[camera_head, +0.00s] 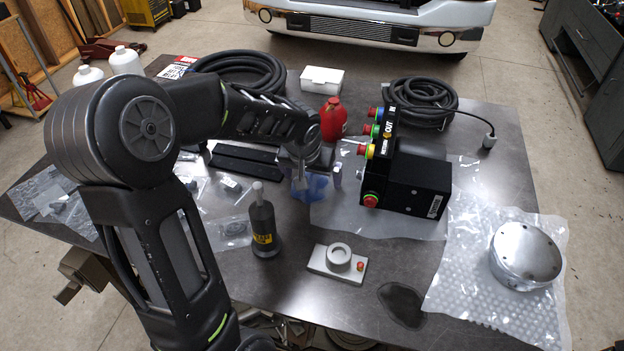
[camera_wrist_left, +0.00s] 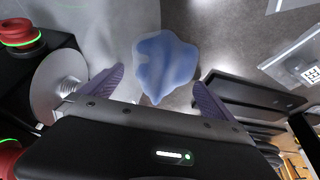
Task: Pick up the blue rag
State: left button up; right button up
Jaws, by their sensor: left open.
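The blue rag (camera_head: 309,187) lies crumpled on the dark metal table, partly hidden behind my left gripper in the head view. In the left wrist view the rag (camera_wrist_left: 165,65) shows whole, lying between and just beyond the two fingertips. My left gripper (camera_head: 318,172) points down over the rag. Its fingers (camera_wrist_left: 158,82) are spread apart, one on each side of the rag, with nothing held between them. I cannot tell how high the fingertips are above the table. My right gripper does not show.
A black box with coloured buttons (camera_head: 405,183) stands close on the right of the gripper. A dark bottle (camera_head: 262,228) stands in front to the left. Black bars (camera_head: 243,163) lie to the left, and a red container (camera_head: 333,119) stands behind. A silver disc (camera_head: 525,256) lies on bubble wrap.

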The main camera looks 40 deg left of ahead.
pick_arm(q)
jog(key=shift+c, duration=0.3)
jog(key=c, duration=1.3)
jog(key=shift+r, duration=0.1)
notch_tip(320, 180, up, 10)
jog(key=shift+f+b, duration=0.1)
jog(key=shift+b, duration=0.45)
